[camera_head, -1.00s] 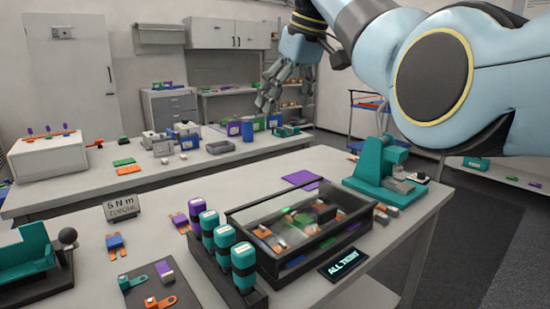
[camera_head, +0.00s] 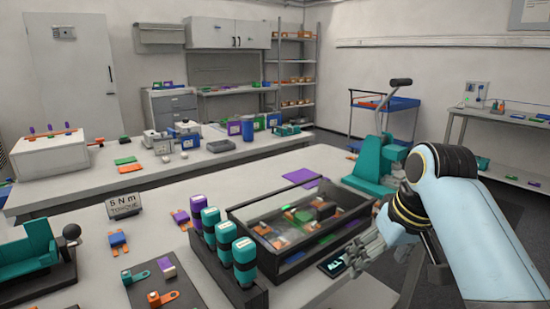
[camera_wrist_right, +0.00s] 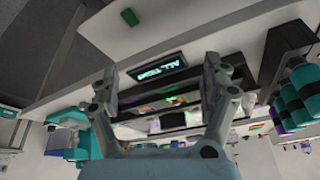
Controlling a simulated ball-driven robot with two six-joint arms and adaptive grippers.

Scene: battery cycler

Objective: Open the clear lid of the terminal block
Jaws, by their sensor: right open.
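The terminal block (camera_head: 318,254) is a dark, low box on the near table with colored parts inside. Its clear lid (camera_head: 290,213) lies over the top and looks shut. My right gripper (camera_head: 366,250) is open and empty, beside the block's right front corner and apart from it. In the right wrist view, the open fingers (camera_wrist_right: 161,70) frame the block (camera_wrist_right: 190,117), whose dark edge lies between and beyond them. The exact gap to the lid is hard to judge. My left gripper is not in view.
A small lit display (camera_head: 333,265) sits in front of the block; it also shows in the wrist view (camera_wrist_right: 160,68). Teal-capped bottles (camera_head: 244,258) stand in a rack at its left. A teal press (camera_head: 380,168) stands behind right.

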